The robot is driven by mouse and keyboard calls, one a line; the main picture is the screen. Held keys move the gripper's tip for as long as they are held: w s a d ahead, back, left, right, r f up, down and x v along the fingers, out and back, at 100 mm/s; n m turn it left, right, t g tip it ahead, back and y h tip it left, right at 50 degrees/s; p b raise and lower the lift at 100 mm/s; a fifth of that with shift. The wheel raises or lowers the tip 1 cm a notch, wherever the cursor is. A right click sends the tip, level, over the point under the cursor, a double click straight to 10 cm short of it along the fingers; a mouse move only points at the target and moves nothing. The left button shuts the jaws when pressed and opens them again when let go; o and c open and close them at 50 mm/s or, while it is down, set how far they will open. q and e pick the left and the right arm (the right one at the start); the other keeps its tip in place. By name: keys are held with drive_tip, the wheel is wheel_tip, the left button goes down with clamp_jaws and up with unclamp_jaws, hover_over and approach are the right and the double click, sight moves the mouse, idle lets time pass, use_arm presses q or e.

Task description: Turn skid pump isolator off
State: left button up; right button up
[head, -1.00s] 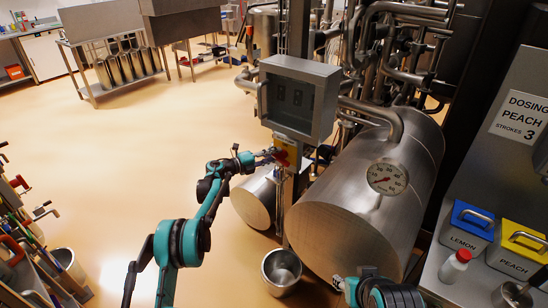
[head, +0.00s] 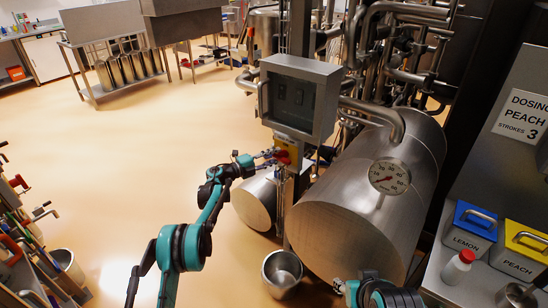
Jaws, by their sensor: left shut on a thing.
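The skid pump isolator (head: 284,157) is a small red handle on a yellow plate (head: 293,149), mounted on the post just below a grey box. My left gripper (head: 274,158) reaches it from the left and is shut on the red handle. The fingers partly cover the handle, so its exact angle is hard to read. My right arm shows at the bottom edge, right of centre. Its gripper end (head: 340,285) is small and foreshortened, away from the isolator, and its jaws cannot be made out.
The grey box (head: 325,98) with a windowed front overhangs the isolator. A large steel tank (head: 345,230) with a dial gauge (head: 390,176) stands to the right. A smaller cylinder (head: 256,202) and a steel bucket (head: 282,272) are below. Open floor lies left.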

use_arm(q)
drive_tip(key=o, duration=0.8)
drive_tip(key=v, duration=1.2)
drive_tip(key=shift+f, duration=0.1)
